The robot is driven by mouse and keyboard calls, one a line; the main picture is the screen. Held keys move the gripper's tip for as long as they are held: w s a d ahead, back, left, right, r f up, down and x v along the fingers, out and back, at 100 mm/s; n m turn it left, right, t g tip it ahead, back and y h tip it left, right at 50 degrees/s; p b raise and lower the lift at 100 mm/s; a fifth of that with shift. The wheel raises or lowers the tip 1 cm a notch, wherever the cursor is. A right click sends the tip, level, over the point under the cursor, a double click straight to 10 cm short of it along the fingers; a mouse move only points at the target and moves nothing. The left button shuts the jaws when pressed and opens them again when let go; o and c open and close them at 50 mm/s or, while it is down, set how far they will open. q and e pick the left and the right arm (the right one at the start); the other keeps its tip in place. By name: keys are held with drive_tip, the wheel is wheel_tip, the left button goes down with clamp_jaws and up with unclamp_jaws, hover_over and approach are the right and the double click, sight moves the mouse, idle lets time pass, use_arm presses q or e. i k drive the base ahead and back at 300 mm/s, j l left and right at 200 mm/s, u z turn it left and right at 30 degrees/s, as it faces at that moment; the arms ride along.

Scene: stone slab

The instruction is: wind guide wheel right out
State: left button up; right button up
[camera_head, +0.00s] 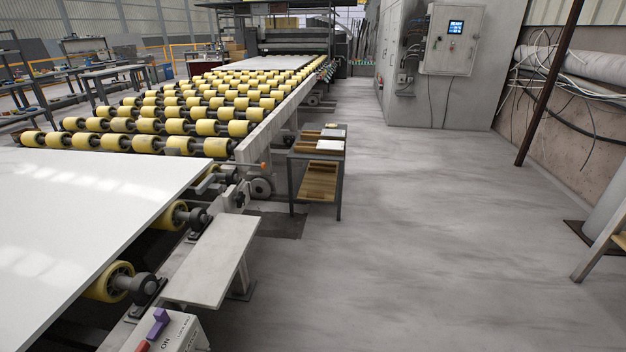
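A large white slab (85,215) lies flat at the left on the near end of the roller line. Yellow guide wheels show at its right edge: a near one (108,281) on a dark shaft and a farther one (171,215). A small dark hand wheel (238,197) sits on the frame beyond them; I cannot tell whether it is the guide wheel's winder. A grey control box (168,331) with a purple lever, a red part and "ON" lettering is at the bottom edge, partly cut off. Neither of my grippers is in view.
A roller conveyor (165,127) runs to the back. A small side table (318,160) with wooden shelves stands beside it. A grey cabinet (450,45) with a screen is at back right. A dark pole (550,85) leans at right. The floor (400,240) between is clear.

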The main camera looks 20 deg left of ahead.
sight(240, 198)
drive_tip(key=i, duration=0.65)
drive_tip(key=i+l, duration=0.15)
drive_tip(key=i, duration=0.5)
drive_tip(key=i+u, duration=0.1)
drive_tip(key=i, duration=0.5)
